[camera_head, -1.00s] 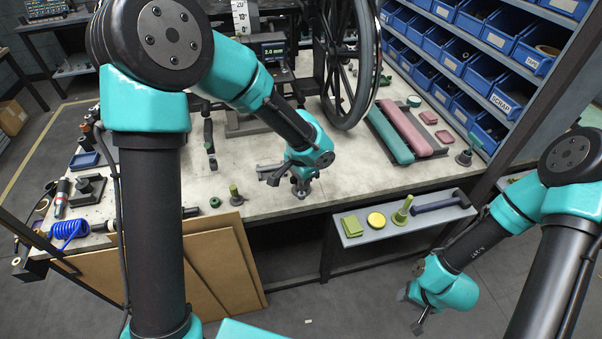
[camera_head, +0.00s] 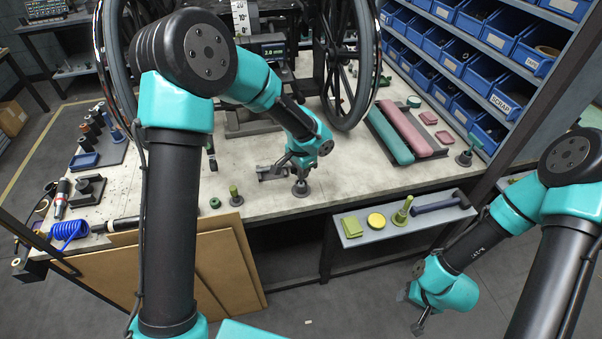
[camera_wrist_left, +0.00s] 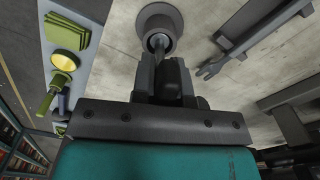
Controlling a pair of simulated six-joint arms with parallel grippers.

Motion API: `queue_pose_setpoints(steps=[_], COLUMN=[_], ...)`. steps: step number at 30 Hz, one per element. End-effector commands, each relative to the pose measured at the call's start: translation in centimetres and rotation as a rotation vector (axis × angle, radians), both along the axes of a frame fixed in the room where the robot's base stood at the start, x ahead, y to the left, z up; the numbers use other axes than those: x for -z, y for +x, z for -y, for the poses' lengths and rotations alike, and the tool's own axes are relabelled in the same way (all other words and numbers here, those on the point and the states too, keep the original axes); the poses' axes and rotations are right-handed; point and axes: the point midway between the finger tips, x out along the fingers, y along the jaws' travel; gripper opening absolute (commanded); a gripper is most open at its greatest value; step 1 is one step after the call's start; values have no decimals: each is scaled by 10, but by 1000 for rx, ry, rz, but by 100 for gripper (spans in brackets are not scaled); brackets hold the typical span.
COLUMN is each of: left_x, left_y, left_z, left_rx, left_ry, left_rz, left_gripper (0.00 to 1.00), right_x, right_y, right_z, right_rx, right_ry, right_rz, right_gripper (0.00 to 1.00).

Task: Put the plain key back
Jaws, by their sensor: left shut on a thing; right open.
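A grey piece with a round disc-shaped foot, which I take to be the plain key (camera_head: 301,189), is at the front edge of the bench top. My left gripper (camera_head: 298,168) is over it, with its jaws shut on its stem. In the left wrist view the disc (camera_wrist_left: 157,18) shows just beyond the fingers (camera_wrist_left: 164,66), which hide much of the stem. I cannot tell whether the disc touches the bench. My right gripper (camera_head: 421,322) hangs low at the right, in front of the bench, open and empty.
A grey forked tool (camera_wrist_left: 238,42) lies close beside the left gripper. A shelf tray (camera_head: 358,238) at the front holds a green pad stack, a yellow tin and an olive piece (camera_head: 402,212). A wheelchair wheel (camera_head: 350,65) stands behind. Blue bins line the right.

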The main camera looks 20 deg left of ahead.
Motion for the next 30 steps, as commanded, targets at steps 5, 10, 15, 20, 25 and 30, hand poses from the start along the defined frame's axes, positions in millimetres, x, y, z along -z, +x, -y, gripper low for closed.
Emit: queue_pose_setpoints(steps=[5, 10, 15, 20, 25, 30], left_x=[10, 10, 13, 13, 13, 12], left_y=[0, 0, 0, 0, 0, 0], left_z=[0, 0, 0, 0, 0, 0], left_rx=[1, 1, 1, 1, 1, 1], left_ry=[-1, -1, 0, -1, -1, -1], left_rz=[1, 1, 0, 1, 1, 1], left_gripper=[0, 0, 0, 29, 40, 40], right_x=[0, 0, 0, 0, 0, 0], right_y=[0, 0, 0, 0, 0, 0], right_z=[0, 0, 0, 0, 0, 0], right_rx=[0, 0, 0, 0, 0, 0], right_ry=[0, 0, 0, 0, 0, 0], right_rz=[0, 0, 0, 0, 0, 0], right_gripper=[43, 43, 43, 43, 43, 43])
